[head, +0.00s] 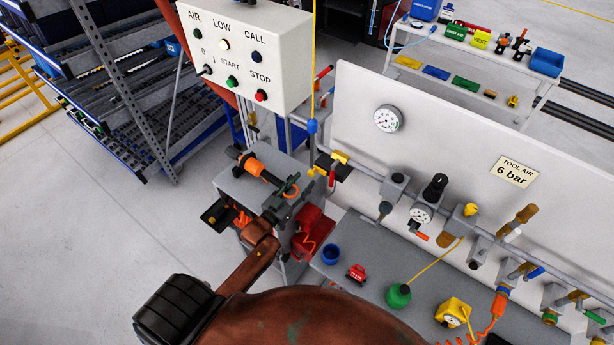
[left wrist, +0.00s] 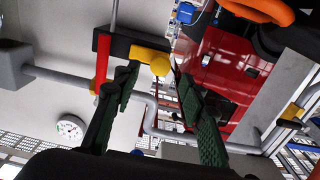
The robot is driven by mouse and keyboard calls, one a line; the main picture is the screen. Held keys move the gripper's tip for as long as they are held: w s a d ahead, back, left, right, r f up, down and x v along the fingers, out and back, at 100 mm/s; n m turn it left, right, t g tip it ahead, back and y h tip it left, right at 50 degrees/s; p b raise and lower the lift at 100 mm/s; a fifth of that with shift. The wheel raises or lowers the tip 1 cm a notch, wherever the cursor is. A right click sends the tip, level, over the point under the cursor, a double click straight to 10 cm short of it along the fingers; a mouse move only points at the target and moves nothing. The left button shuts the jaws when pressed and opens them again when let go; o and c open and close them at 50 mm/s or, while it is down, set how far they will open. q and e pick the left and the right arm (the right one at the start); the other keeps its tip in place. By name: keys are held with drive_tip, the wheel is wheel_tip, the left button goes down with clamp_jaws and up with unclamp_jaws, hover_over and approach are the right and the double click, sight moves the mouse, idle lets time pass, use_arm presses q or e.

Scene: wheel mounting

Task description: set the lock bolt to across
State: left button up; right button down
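A yellow piece with a round knob (left wrist: 160,66), which looks like the lock bolt, sits at a black block (left wrist: 118,46) on the grey pipe in the left wrist view. A red lever (left wrist: 102,66) hangs beside it. In the head view the black plate (head: 331,167) shows with yellow parts and the red lever (head: 332,178); the bolt's exact setting cannot be told. My left gripper (head: 284,194) is before and below this valve. In the left wrist view its dark green fingers (left wrist: 158,80) are apart with nothing between them; the knob shows just beyond the tips. My right gripper is not in view.
A grey cart (head: 235,183) with an orange-and-black tool (head: 258,168) and a red case (head: 313,236) stand close to the left gripper. The control box (head: 245,55) hangs above. The pipe with gauges and valves runs along the white panel (head: 440,125). A grey bench lies below.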

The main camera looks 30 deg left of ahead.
sight(310, 174)
use_arm(q)
drive_tip(key=shift+w+d, duration=0.15)
drive_tip(key=shift+w, duration=1.5)
clamp_jaws()
